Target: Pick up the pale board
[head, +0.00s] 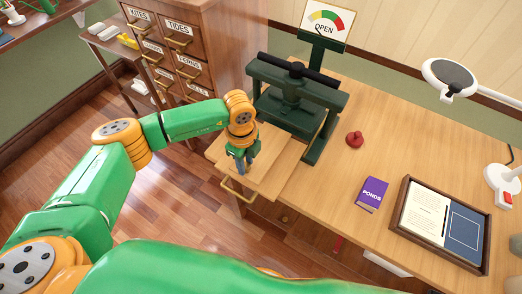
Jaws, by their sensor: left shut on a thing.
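The pale board (274,168) is a light wooden panel in front of the green press, at the left end of the table. It lies flat or nearly so, and I cannot tell if it touches what is below. My left gripper (241,166) points down at its left part, with its fingers shut on the board. The gripper hides the grasped spot. A brass handle (236,190) shows at the near edge below the board. My right gripper is out of view.
The dark green book press (298,98) stands just behind the board, under an OPEN dial sign (325,23). A red knob-like object (354,139), purple PONDS book (371,194) and framed tray (405,225) sit to the right. A drawer cabinet (182,45) stands behind my left arm.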

